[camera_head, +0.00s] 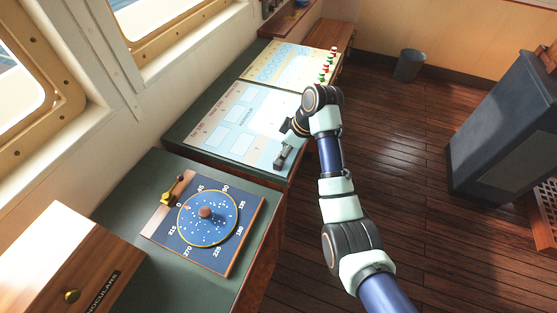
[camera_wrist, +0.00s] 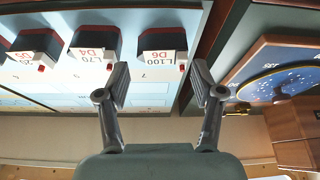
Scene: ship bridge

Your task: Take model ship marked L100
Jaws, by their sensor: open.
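The model ship marked L100 (camera_wrist: 166,42) is a dark and red block with a white label in the wrist view. My gripper (camera_wrist: 161,84) is open, one finger to each side of that gap, with nothing between the fingers. In the head view my gripper (camera_head: 281,160) is over the near right part of the pale chart board (camera_head: 222,124). I cannot make out the L100 ship there.
Other labelled ships, one marked L70 D4 (camera_wrist: 95,44) and another (camera_wrist: 35,48), stand in a row to the left in the wrist view. A round blue dial board (camera_head: 207,218) and a wooden box (camera_head: 75,262) are on the near desk. Several small coloured pieces (camera_head: 327,66) stand farther back.

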